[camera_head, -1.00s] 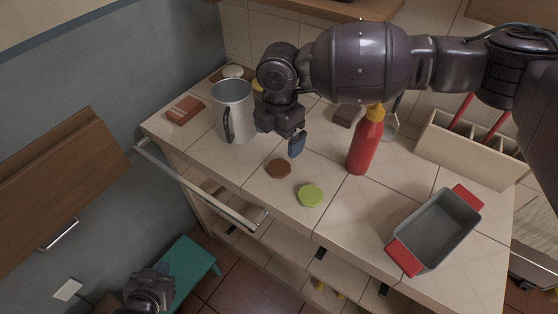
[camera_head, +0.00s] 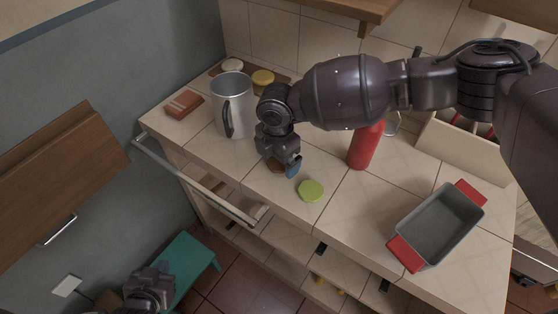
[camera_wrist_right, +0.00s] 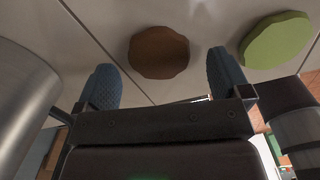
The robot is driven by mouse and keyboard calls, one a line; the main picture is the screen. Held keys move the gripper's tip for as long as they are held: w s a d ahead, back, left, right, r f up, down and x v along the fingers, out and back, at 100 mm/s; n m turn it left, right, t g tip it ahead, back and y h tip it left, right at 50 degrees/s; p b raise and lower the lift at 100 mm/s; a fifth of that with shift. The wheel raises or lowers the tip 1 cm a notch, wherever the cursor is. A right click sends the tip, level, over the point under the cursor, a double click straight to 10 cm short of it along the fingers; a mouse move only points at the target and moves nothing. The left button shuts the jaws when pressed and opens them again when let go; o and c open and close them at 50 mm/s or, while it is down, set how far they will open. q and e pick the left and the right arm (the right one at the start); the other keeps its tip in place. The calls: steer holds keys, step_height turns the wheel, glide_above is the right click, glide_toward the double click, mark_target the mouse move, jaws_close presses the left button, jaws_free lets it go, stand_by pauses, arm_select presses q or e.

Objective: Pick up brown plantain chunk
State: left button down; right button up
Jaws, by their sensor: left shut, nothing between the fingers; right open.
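The brown plantain chunk (camera_wrist_right: 159,52) is a flat brown disc lying on the tiled counter. In the right wrist view it shows beyond and between the two blue fingertips of my open right gripper (camera_wrist_right: 164,80). In the head view my right gripper (camera_head: 285,168) is low over the counter and hides most of the chunk (camera_head: 273,166); whether they touch cannot be told. My left gripper (camera_head: 148,288) is shut and empty, low at the bottom left, away from the counter.
A green round slice (camera_head: 311,191) lies right of the chunk. A metal pitcher (camera_head: 232,105) stands to the left, a red bottle (camera_head: 361,148) to the right. A grey pan with red handles (camera_head: 440,228) is at right. A brown-red box (camera_head: 184,103) sits far left.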

steer(key=shift+f, duration=0.35)
steer(key=c, duration=1)
steer(key=shift+r, duration=0.1)
